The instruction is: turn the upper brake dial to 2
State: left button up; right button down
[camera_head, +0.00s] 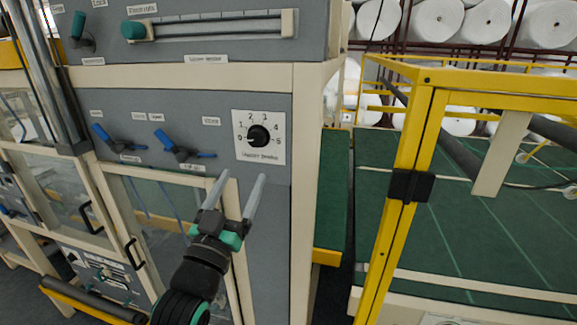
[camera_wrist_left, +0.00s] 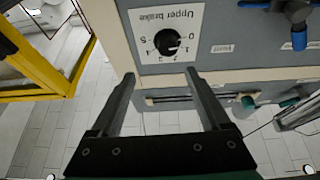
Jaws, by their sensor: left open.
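The upper brake dial (camera_head: 258,136) is a round black knob on a white square plate numbered 0 to 5, on the grey machine panel. In the left wrist view the dial (camera_wrist_left: 168,40) and its "Upper brake" label appear upside down. I cannot read its exact setting. My left gripper (camera_head: 239,183) is open and empty, its two fingers pointing up toward the panel just below the plate. In the left wrist view my left gripper (camera_wrist_left: 161,76) has its fingertips spread, short of the dial and apart from it. My right gripper is in neither view.
Blue levers (camera_head: 172,143) sit left of the dial. A slider with a green knob (camera_head: 133,30) is on the upper panel. A yellow frame (camera_head: 407,190) stands to the right, before a green table (camera_head: 450,225). White rolls (camera_head: 437,20) are racked behind.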

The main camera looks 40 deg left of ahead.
aim_at(255, 141)
pick_arm(q)
jog(key=x, duration=0.3)
jog(key=a+p+x, duration=0.1)
jog(key=x, duration=0.7)
jog(key=shift+a+f+p, duration=0.3)
jog(key=shift+f, duration=0.05)
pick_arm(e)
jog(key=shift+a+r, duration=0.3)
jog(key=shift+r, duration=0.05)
pick_arm(q)
grip_shut()
